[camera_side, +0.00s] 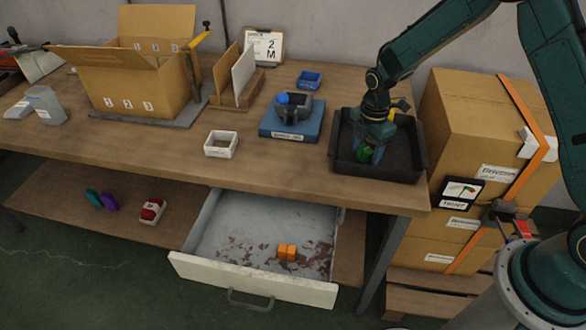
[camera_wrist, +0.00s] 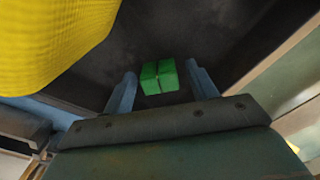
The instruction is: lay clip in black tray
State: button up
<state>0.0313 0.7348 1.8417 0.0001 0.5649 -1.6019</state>
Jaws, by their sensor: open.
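The black tray (camera_side: 408,172) stands at the right end of the workbench. The clip, a small green block-like piece with a dark groove, shows between my fingers in the wrist view (camera_wrist: 158,77) and low in the tray in the side view (camera_side: 364,153). My gripper (camera_side: 368,150) is over the tray, pointing down. Its two blue fingers (camera_wrist: 163,82) are open, one on each side of the clip, with a visible gap at least on the left. Whether the clip rests fully on the tray floor is hard to tell.
A yellow thing (camera_wrist: 50,40) fills the upper left of the wrist view. A blue scale-like device (camera_side: 291,120) and a white open box (camera_side: 221,144) stand left of the tray. Stacked cartons (camera_side: 470,110) stand close on its right. An open drawer (camera_side: 250,280) holds an orange piece (camera_side: 287,253).

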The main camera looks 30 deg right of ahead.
aim_at(366, 149)
jog(key=shift+r, duration=0.1)
notch_tip(366, 149, up, 12)
dwell(0.7)
jog(key=shift+r, duration=0.2)
dwell(0.3)
